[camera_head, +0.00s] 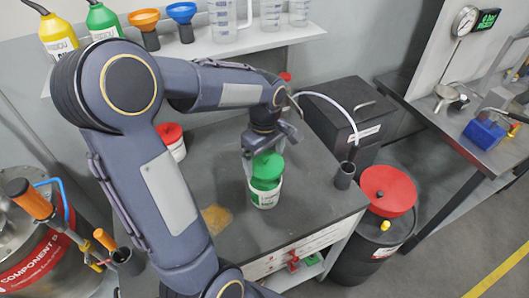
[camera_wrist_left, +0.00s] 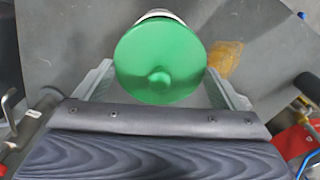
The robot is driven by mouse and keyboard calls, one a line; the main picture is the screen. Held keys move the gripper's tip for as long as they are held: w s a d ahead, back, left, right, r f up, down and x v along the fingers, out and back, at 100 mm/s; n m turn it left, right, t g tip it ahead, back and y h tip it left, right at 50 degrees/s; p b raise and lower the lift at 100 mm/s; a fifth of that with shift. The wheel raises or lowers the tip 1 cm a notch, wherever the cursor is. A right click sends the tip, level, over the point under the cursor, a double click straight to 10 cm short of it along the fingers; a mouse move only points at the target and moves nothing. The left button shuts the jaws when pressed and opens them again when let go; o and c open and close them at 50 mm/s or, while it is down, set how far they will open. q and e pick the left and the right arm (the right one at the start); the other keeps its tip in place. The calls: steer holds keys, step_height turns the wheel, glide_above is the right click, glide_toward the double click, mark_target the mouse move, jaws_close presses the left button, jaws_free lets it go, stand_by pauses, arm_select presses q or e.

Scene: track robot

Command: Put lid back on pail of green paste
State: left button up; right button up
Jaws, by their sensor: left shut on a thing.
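The green lid (camera_head: 268,166) is round with a small knob. It is held by my left gripper (camera_head: 262,158), right at the mouth of the pail. In the left wrist view the lid (camera_wrist_left: 160,60) fills the space between the two fingers (camera_wrist_left: 160,92). The white pail of green paste (camera_head: 265,196) stands upright on the dark bench below the lid, with green showing under the lid. The lid looks tilted, and I cannot tell whether it touches the rim. In the wrist view only a strip of the pail (camera_wrist_left: 160,14) shows behind the lid. My right gripper is not in view.
A red-lidded white pail (camera_head: 172,141) stands behind my left arm.

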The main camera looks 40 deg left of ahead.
arm_select(q)
steer(key=shift+f+b, duration=1.9)
steer(key=shift+f, duration=0.75)
steer(key=shift+f, duration=0.1)
steer(key=o, duration=0.7)
steer(key=shift+r+p, duration=2.75)
steer(key=shift+r, duration=0.8)
